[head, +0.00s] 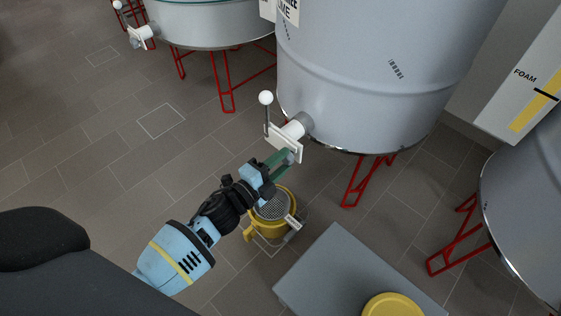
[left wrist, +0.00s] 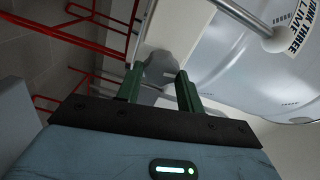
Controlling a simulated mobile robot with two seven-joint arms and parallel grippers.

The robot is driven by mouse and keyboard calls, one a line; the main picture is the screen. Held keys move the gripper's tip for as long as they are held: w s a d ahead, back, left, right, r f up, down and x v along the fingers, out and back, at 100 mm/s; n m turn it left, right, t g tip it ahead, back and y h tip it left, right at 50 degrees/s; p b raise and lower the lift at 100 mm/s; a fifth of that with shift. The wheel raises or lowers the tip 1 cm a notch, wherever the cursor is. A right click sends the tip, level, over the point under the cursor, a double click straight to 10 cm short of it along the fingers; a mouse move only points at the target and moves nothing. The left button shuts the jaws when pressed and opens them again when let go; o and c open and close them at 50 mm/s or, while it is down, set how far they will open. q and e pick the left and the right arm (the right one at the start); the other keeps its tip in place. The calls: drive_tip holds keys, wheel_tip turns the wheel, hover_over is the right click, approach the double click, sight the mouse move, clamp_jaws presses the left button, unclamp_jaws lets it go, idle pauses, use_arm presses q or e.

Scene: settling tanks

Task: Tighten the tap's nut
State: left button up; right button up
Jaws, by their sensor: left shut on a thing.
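The tap (head: 285,140) sticks out low on the side of the big grey tank, with a pale square plate and a thin lever ending in a white ball (head: 265,97). My left gripper (head: 283,160) reaches up to the tap from below left, its green fingers at the tap's lower end. In the left wrist view the two green fingers (left wrist: 160,88) stand on either side of a grey nut (left wrist: 160,68) and are shut on it. The nut is mostly hidden by the fingers in the head view. My right gripper is not in view.
A yellow bucket (head: 256,225) with a mesh sieve stands on the floor below the tap. A grey box top (head: 325,265) with a yellow disc (head: 392,306) is at the lower right. Red-legged tanks (head: 380,80) stand around. The tiled floor at left is clear.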

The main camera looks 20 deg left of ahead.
use_arm(q)
drive_tip(key=shift+m, duration=0.9)
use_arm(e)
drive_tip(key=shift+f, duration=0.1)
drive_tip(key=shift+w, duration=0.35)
use_arm(q)
drive_tip(key=o, duration=1)
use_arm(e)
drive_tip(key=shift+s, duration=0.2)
use_arm(q)
drive_tip(key=shift+s, duration=0.1)
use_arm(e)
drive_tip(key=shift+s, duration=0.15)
use_arm(q)
drive_tip(key=shift+s+a, duration=0.15)
drive_tip(key=shift+s, duration=0.2)
drive_tip(key=p+v, duration=0.1)
drive_tip(key=v, duration=0.6)
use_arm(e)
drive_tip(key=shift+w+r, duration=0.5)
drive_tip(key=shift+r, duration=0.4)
